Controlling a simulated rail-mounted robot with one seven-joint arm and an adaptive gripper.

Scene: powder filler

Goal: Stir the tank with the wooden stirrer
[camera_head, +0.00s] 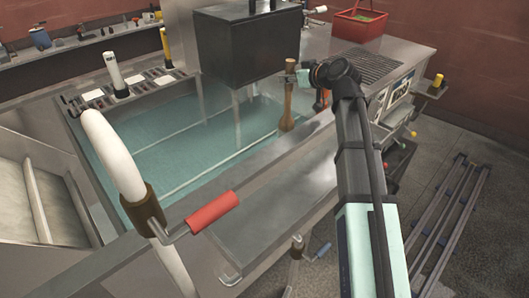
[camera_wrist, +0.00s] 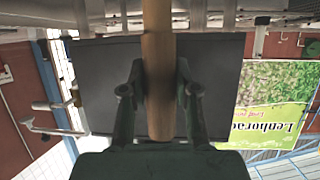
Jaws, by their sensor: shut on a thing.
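The wooden stirrer (camera_head: 287,104) stands roughly upright at the right side of the tank (camera_head: 262,172). Its lower end is at the teal liquid (camera_head: 190,145) near the right wall; how deep it sits I cannot tell. My gripper (camera_head: 297,76) is at the stirrer's upper part, small and partly hidden by my arm in the head view. In the wrist view, my gripper (camera_wrist: 159,72) has its two dark fingers on either side of the stirrer's shaft (camera_wrist: 157,50), shut on it.
A black box (camera_head: 245,45) hangs over the tank's back. A white curved pipe with a red-handled crank (camera_head: 213,211) stands at the front left. A red basket (camera_head: 359,24) sits on the back right counter. Metal rails (camera_head: 445,225) lie on the floor at right.

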